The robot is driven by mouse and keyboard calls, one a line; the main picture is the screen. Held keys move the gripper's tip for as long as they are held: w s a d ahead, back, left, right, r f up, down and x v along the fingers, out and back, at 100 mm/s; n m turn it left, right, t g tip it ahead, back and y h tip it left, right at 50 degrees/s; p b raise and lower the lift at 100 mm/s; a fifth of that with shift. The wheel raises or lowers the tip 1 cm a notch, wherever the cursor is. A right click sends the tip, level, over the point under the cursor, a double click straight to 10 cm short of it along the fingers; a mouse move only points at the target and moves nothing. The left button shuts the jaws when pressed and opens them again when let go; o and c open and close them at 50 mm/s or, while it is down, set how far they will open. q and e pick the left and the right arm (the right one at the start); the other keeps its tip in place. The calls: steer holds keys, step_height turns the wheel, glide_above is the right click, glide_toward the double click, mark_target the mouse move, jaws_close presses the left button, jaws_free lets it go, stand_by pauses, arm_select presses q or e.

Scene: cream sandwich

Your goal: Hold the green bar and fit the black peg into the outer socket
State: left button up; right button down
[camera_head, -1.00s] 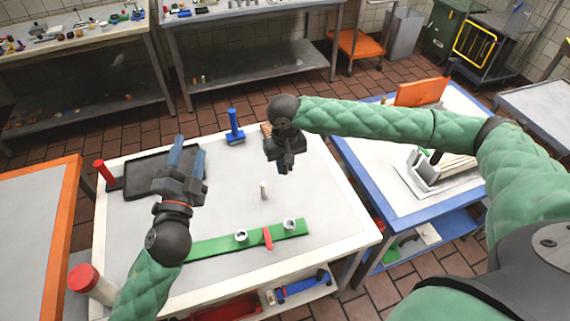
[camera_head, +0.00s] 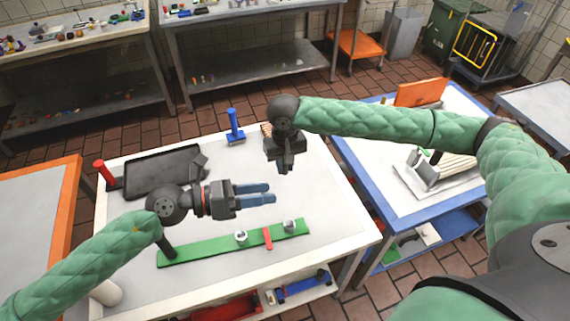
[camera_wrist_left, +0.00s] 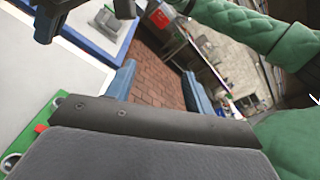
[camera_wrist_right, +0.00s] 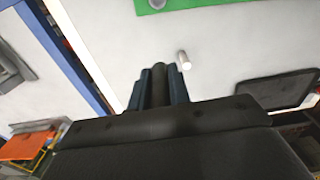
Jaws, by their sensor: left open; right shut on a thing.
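The green bar (camera_head: 200,248) lies on the white table top. It carries two white ring sockets, one near its right end (camera_head: 290,226) and one further left (camera_head: 240,236), with a red piece (camera_head: 267,238) between them. A black post (camera_head: 165,246) stands at its left end. My left gripper (camera_head: 272,192) is open and empty above the table, beyond the bar, fingers pointing right. My right gripper (camera_head: 288,172) is shut on the black peg (camera_wrist_right: 159,85), held between its fingers above the table. In the right wrist view the bar (camera_wrist_right: 200,4) and a socket are at the top edge.
A small pale cylinder (camera_wrist_right: 184,60) stands on the table. A black tray (camera_head: 165,172), a red post (camera_head: 105,172) and a blue-handled tool (camera_head: 235,128) are towards the back. A blue-edged table (camera_head: 385,170) stands at the right. The table's right part is clear.

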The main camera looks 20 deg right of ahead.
arm_select(q)
steer(key=a+f+m+g+y, duration=0.1)
steer(key=a+f+m+y, duration=0.2)
steer(key=a+f+y, duration=0.3)
steer(key=m+t+y, duration=0.3)
steer(key=y, duration=0.8)
glide_toward(164, 243)
steer(key=shift+w+a+f, duration=0.1)
steer(key=shift+w+a, duration=0.25)
steer(key=shift+w, duration=0.35)
steer(key=shift+a+f, duration=0.1)
steer(key=shift+f, duration=0.05)
steer(key=shift+f+b, duration=1.25)
steer(key=shift+f, duration=4.6)
arm_select(e)
steer(key=shift+f, duration=1.25)
arm_select(q)
jaws_close()
